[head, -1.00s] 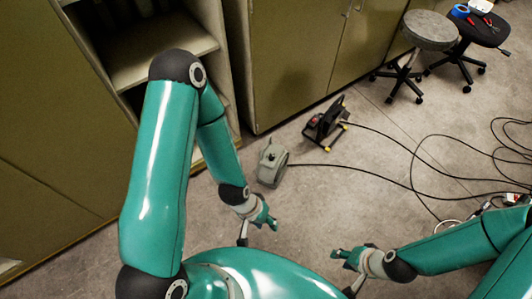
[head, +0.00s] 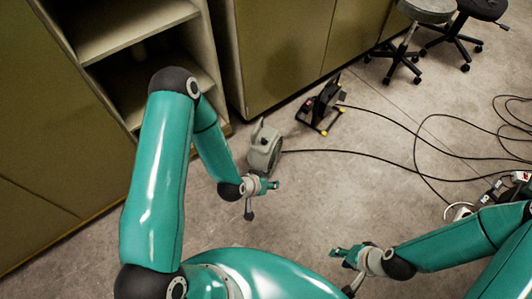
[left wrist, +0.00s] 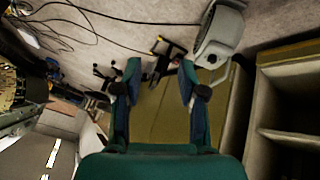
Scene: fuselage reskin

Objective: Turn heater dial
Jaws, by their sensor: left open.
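A grey, rounded blower-like unit (head: 265,147) with a handle on top stands on the floor in front of the cabinets. It also shows at the upper right of the left wrist view (left wrist: 221,36). A black floor unit with red and yellow parts (head: 320,111) stands behind it to the right. My left gripper (head: 268,187) is just in front of the grey unit. Its fingers (left wrist: 160,69) are apart with nothing between them. My right gripper (head: 342,254) is low at centre right, away from both units; its fingers are too small to judge.
Olive cabinets (head: 285,48) and an open shelf (head: 135,35) line the back and left. Black cables (head: 430,140) run across the floor at the right. Two wheeled stools (head: 425,10) stand at the upper right. The floor between my grippers is clear.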

